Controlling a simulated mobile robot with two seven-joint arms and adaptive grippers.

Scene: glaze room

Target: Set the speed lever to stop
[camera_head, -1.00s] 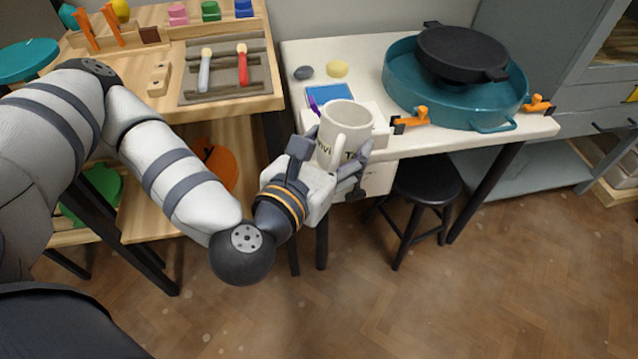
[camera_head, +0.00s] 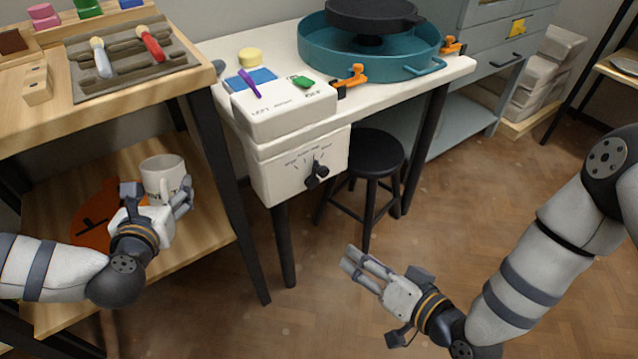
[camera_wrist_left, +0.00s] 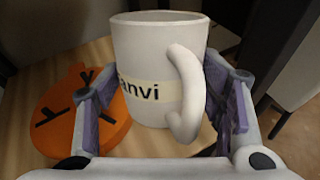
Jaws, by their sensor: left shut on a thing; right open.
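The black speed lever (camera_head: 316,174) sticks out from a dial on the front of a white control box (camera_head: 262,175) at the table's front edge. Small printed marks lie around it, too small to read surely. My left gripper (camera_head: 158,197) is shut on a white mug (camera_head: 163,174) left of the box, in front of the wooden shelf. In the left wrist view the mug (camera_wrist_left: 150,70) stands upright between the fingers, its handle towards me and a "anvi" label showing. My right gripper (camera_head: 365,270) is open and empty, below and right of the lever, over the floor.
A teal wheel basin (camera_head: 345,60) with orange clamps stands on the white table. A black stool (camera_head: 373,155) stands right of the box. A purple tool (camera_head: 249,84) and a green piece (camera_head: 303,82) lie on the box top. An orange disc (camera_head: 92,220) is on the lower shelf.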

